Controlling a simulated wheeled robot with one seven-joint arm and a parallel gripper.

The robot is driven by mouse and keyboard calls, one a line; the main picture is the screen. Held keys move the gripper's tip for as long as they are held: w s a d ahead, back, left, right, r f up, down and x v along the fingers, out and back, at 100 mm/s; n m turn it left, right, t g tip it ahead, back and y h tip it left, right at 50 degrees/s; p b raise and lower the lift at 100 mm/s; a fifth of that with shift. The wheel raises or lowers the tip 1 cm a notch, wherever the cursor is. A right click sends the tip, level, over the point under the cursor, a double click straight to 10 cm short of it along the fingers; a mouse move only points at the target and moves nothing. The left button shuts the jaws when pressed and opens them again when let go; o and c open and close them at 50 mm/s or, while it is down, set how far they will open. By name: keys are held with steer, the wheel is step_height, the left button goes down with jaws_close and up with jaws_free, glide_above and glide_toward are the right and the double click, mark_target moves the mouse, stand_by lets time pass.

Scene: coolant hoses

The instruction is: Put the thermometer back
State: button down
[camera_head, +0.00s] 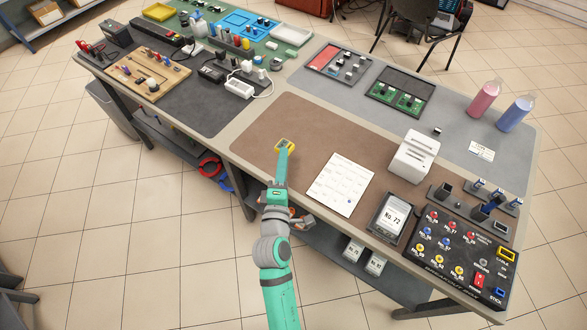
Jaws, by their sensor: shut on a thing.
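My gripper (284,153) is at the end of my teal arm, over the left part of the brown mat. It is shut on a small yellow thing with a greyish face, which looks like the thermometer (285,144). My gripper hides part of it, and its height above the mat is hard to tell. A row of small dark holders (443,191) stands at the right end of the table, some with things in them. I cannot tell which place belongs to the thermometer.
On the brown mat (255,130) lie a white printed sheet (341,184), a white slotted block (412,156) and a "No. 72" card in a dark frame (393,217). A black control panel (455,258) is at the right. Pink (483,100) and blue (515,114) bottles stand behind.

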mark_target(294, 177)
steer(key=d+f, duration=0.1)
steer(key=w+d+f, duration=0.1)
steer(key=f, duration=0.2)
steer(key=shift+w+d, duration=0.25)
steer(key=shift+d, duration=0.15)
steer(key=shift+d+f, duration=0.25)
steer(key=shift+f, duration=0.65)
steer(key=shift+a+f, duration=0.1)
steer(key=shift+f, duration=0.65)
steer(key=shift+f, duration=0.6)
steer(key=c, duration=1.9)
jaws_free()
steer(key=shift+r, duration=0.1)
